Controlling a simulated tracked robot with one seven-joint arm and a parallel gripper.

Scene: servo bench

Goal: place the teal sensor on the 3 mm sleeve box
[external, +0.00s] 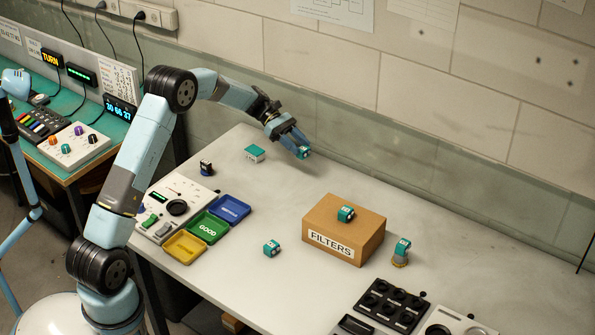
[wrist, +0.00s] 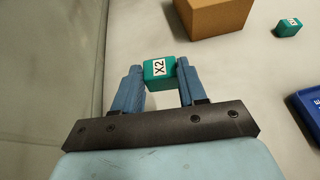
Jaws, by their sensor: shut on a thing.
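My gripper (external: 300,146) is shut on a teal cube (wrist: 159,72) labelled X2, held above the back of the bench; the fingers (wrist: 161,85) close on its two sides in the wrist view. The cube also shows at the fingertips in the external view (external: 305,153). A cardboard box (external: 318,222) labelled FILTERS stands to the right, with a similar teal cube (external: 346,214) on top. Another teal cube (external: 271,248) lies on the bench, and one (external: 403,244) sits on a small stand. I see no box with a readable 3 mm sleeve label.
Blue (external: 231,209), green (external: 208,228) and yellow (external: 185,247) trays lie front left, beside a control panel (external: 170,205). The wall is close behind my gripper.

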